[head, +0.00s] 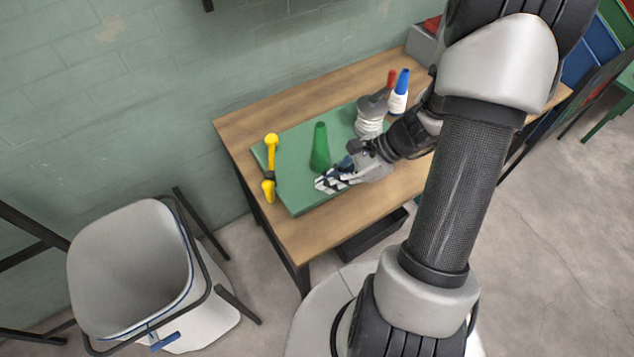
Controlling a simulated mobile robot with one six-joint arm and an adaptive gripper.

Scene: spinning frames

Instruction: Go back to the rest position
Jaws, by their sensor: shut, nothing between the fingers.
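My gripper (329,182) is shut and empty. It is over the front part of the green mat (295,197) on the wooden table, in front of the green cone (320,148). I cannot tell how high it is above the mat. My arm reaches in from the right and covers the right part of the table. No marked rest position shows in this view.
A yellow tool-like object (270,160) stands at the mat's left. A grey-and-white spool (369,117) and a blue-and-white bottle (399,92) stand behind my wrist, with a red object beside them. A white bin (130,265) stands on the floor left of the wooden table (325,239).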

